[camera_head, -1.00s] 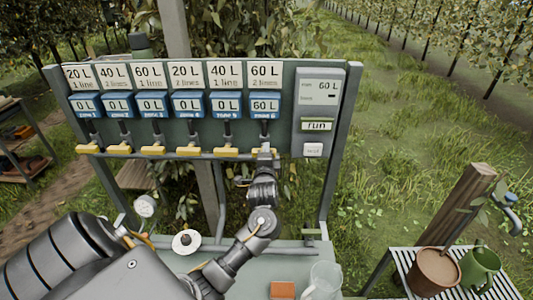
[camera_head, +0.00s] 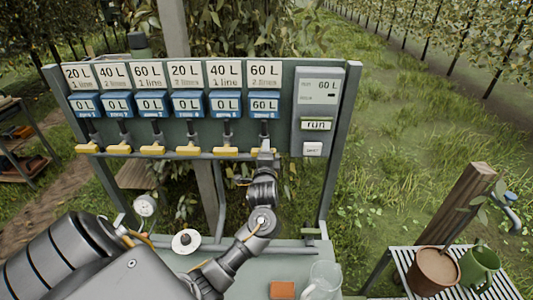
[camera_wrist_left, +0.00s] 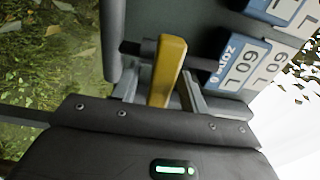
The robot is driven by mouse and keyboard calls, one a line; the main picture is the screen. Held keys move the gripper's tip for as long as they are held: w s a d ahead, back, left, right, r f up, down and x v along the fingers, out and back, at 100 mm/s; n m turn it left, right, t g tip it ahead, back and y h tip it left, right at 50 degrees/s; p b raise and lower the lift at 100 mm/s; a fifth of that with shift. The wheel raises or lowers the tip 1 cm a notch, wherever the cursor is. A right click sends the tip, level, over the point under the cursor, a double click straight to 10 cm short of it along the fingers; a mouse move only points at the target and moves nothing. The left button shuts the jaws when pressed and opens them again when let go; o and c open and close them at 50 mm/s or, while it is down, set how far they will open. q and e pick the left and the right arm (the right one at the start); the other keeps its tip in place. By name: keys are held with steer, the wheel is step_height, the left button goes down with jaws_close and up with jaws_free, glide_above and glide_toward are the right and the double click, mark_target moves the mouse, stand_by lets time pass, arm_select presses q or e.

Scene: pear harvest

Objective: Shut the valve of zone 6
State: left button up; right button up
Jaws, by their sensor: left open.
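The zone 6 valve has a yellow lever (camera_wrist_left: 168,70), which lies across a dark pipe in the left wrist view. In the head view only a small part of this lever (camera_head: 257,151) shows beside my gripper. My left gripper (camera_head: 265,153) is at the valve under the rightmost meter. In the left wrist view its open fingers (camera_wrist_left: 160,84) stand on both sides of the lever, with small gaps visible. The blue zone 6 meter (camera_head: 265,105) reads 60 L, under a card (camera_head: 265,74) reading 60 L, 2 lines. My right gripper is not seen.
Several other yellow levers (camera_head: 153,150) sit in a row to the left, under meters reading 0 L. A grey panel (camera_head: 317,110) with a run label stands right of zone 6. Below are a bench with a clear jug (camera_head: 324,280) and an orange-brown block (camera_head: 283,290).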

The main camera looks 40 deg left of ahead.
arm_select(q)
steer(key=b+v, duration=0.2)
steer(key=v, duration=0.8)
steer(key=shift+s+d, duration=0.25)
steer(key=shift+d, duration=0.05)
